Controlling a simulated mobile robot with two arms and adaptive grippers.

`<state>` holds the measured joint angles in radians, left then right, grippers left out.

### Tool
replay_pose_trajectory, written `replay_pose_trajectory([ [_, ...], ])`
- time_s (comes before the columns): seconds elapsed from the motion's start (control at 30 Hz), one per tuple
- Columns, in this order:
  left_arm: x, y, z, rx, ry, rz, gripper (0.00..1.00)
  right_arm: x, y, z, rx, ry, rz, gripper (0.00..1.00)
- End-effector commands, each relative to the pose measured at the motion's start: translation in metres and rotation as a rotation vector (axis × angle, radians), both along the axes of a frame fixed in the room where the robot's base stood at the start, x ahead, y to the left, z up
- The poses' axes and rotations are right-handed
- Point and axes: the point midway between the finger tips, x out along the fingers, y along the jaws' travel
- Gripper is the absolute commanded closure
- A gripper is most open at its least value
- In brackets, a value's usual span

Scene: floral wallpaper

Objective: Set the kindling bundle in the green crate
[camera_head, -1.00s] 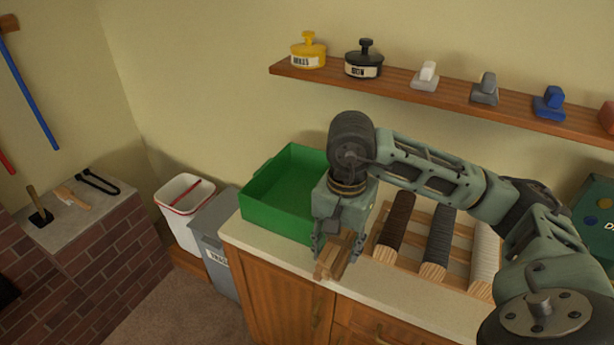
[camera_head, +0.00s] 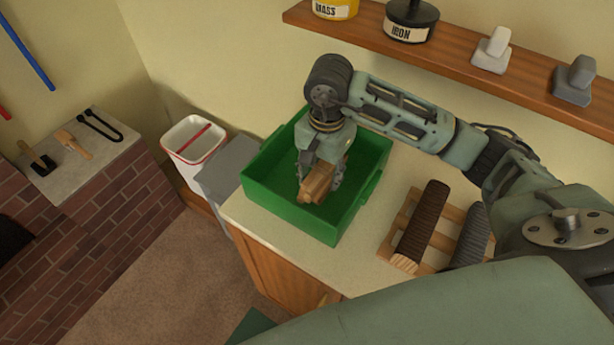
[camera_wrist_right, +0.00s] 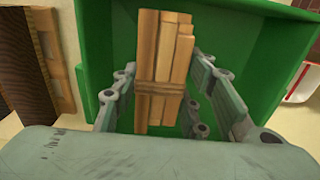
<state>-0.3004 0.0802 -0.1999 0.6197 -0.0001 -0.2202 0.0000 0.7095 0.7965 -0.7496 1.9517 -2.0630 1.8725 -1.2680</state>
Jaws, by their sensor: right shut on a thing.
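The kindling bundle (camera_head: 316,183) is a tied set of light wooden sticks. My right gripper (camera_head: 320,180) is shut on it and points down inside the outline of the green crate (camera_head: 338,226). In the right wrist view the bundle (camera_wrist_right: 164,65) lies between the two fingers (camera_wrist_right: 165,95), with the green crate's floor and walls (camera_wrist_right: 265,70) behind it. I cannot tell whether the bundle touches the crate floor. The crate stands on the counter at its left end. My left gripper is not in view.
A slatted rack (camera_head: 438,240) with dark logs (camera_head: 423,222) sits right of the crate on the counter (camera_head: 290,240). A shelf (camera_head: 460,58) with pots and blocks runs above. A white bin (camera_head: 193,147) and a grey bin (camera_head: 226,168) stand left of the counter.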

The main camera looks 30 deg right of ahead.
Motion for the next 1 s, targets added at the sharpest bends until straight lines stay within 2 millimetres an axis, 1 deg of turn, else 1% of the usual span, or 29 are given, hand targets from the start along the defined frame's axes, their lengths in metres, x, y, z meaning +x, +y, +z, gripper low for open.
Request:
replay_pose_trajectory([
  [0.03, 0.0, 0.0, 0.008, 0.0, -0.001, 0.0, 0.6, 0.007, 0.009, -0.002, 0.004, 0.003, -0.001, 0.91],
  [0.1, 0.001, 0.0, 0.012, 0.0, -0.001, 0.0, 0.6, 0.016, 0.018, -0.01, 0.003, 0.003, 0.0, 0.91],
  [0.2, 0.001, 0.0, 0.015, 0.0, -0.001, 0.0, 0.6, 0.025, 0.025, -0.018, 0.001, 0.001, -0.002, 0.91],
  [0.27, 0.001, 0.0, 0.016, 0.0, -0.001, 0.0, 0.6, 0.027, 0.028, -0.022, 0.001, 0.001, -0.001, 0.91],
  [0.37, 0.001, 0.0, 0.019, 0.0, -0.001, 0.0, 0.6, 0.029, 0.029, -0.027, -0.001, 0.002, -0.002, 0.91],
  [0.5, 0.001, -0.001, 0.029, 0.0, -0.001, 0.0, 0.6, 0.027, 0.029, -0.047, 0.0, 0.004, -0.002, 0.91],
  [0.63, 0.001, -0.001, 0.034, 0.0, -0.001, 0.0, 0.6, 0.028, 0.029, -0.061, -0.001, 0.001, -0.001, 0.91],
  [0.7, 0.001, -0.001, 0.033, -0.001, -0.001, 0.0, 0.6, 0.029, 0.029, -0.064, 0.0, 0.0, 0.0, 0.91],
  [0.9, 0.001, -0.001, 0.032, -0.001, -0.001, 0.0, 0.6, 0.029, 0.028, -0.065, 0.0, -0.001, 0.0, 0.91],
  [1.0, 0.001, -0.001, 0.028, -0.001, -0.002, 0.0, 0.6, 0.029, 0.028, -0.068, -0.001, -0.002, 0.0, 0.91],
])
